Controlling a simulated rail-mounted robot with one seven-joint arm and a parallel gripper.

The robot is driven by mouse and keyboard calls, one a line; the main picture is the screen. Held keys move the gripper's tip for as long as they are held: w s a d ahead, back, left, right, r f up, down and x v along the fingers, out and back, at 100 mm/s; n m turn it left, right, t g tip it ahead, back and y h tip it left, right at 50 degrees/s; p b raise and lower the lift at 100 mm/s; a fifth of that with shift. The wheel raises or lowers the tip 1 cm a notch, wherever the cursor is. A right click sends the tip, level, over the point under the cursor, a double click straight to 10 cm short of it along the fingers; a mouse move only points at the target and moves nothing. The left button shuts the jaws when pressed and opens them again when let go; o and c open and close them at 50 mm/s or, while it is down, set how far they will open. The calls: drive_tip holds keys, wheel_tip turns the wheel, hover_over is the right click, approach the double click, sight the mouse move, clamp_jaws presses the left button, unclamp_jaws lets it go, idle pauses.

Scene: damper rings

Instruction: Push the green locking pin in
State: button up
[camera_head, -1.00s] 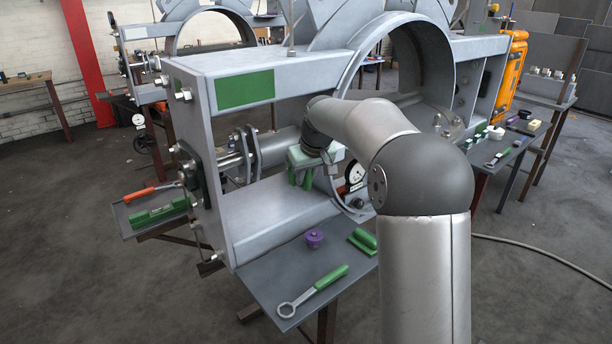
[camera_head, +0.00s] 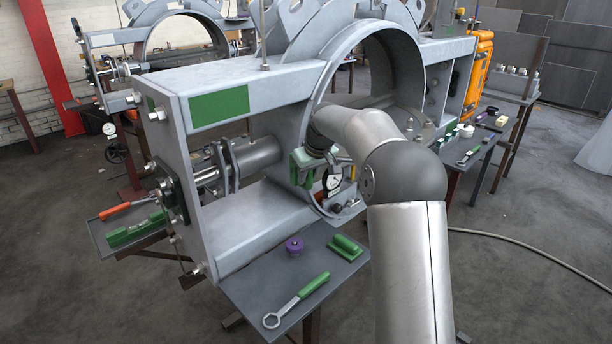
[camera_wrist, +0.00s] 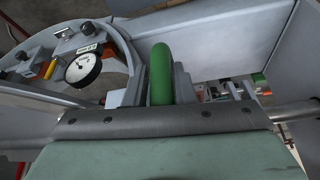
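My gripper (camera_head: 306,178) is at the lower left part of the big grey ring (camera_head: 318,85), beside a white dial gauge (camera_head: 333,182). Its pale green body (camera_wrist: 160,160) fills the bottom of the wrist view. A rounded green upright piece (camera_wrist: 160,72) stands at the middle of that view, with grey metal close on its right. I cannot tell whether this piece is my fingers pressed together or a green pin. The green locking pin cannot be picked out for sure in either view. The gauge also shows in the wrist view (camera_wrist: 83,67), left of the green piece.
A front tray (camera_head: 262,290) holds a purple knob (camera_head: 294,246), a green-handled block (camera_head: 345,247) and a green-handled ring wrench (camera_head: 297,302). A left tray (camera_head: 105,236) holds a green level (camera_head: 135,228) and a red-handled tool (camera_head: 116,210). The frame's grey beams surround my gripper.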

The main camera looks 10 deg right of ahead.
drive_tip(key=shift+o, duration=1.1)
drive_tip(key=shift+w+d, duration=0.1)
drive_tip(key=shift+d, duration=0.15)
drive_tip(key=shift+a, duration=0.1)
drive_tip(key=b+v, duration=0.1)
drive_tip(key=v, duration=1.6)
drive_tip(key=shift+r, duration=0.25)
drive_tip(key=s+a+f+m+g, duration=0.1)
drive_tip(key=s+f, duration=0.6)
drive_tip(key=s, duration=0.6)
drive_tip(key=s+a+f+m+g+h, duration=0.1)
drive_tip(key=s+a+f, duration=0.1)
drive_tip(key=s+f, duration=0.6)
drive_tip(key=s+a+f+m+g, duration=0.2)
drive_tip(key=s+f, duration=0.5)
drive_tip(key=s, duration=1.1)
drive_tip(key=shift+s+f+h, duration=0.25)
drive_tip(key=shift+s+h, duration=0.05)
